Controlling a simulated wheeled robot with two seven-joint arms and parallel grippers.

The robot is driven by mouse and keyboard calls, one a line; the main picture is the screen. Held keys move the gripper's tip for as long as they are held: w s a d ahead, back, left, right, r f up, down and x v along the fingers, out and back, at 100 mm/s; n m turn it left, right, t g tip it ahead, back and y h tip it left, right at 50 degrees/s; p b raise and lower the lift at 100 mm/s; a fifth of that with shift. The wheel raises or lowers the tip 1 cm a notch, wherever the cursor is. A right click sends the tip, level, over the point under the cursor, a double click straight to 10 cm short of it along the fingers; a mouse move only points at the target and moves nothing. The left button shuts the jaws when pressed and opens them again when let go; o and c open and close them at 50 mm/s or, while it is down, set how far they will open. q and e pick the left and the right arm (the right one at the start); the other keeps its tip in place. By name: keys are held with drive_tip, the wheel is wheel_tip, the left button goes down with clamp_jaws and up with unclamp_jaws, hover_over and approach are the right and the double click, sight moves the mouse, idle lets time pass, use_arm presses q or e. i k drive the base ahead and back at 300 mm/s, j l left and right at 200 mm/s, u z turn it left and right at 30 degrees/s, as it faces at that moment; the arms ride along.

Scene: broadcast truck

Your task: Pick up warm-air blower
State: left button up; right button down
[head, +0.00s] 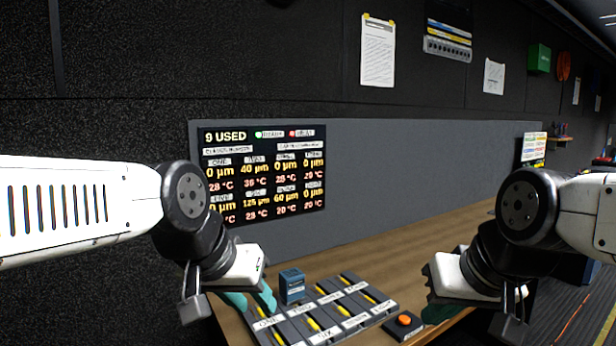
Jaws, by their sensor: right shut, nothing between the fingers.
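I cannot identify the warm-air blower with certainty. A small dark blue box (291,287) with a pale label stands upright on the wooden table, behind a grey slotted unit.
The grey slotted unit (362,320) has yellow strips and white labels. A small box with an orange button (404,321) sits to its right. A display (265,175) of readings is on the grey panel behind. The wooden table (400,262) is bare toward the back right.

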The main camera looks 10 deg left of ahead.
sight(291, 281)
drive_tip(key=j+z, duration=0.4)
drive_tip(key=j, duration=1.25)
drive_tip(key=i+j+z, duration=0.1)
drive_tip(key=j, duration=0.3)
drive_tip(key=i+j+z, duration=0.1)
drive_tip(key=i+j, duration=0.2)
drive_tip(key=j, duration=0.1)
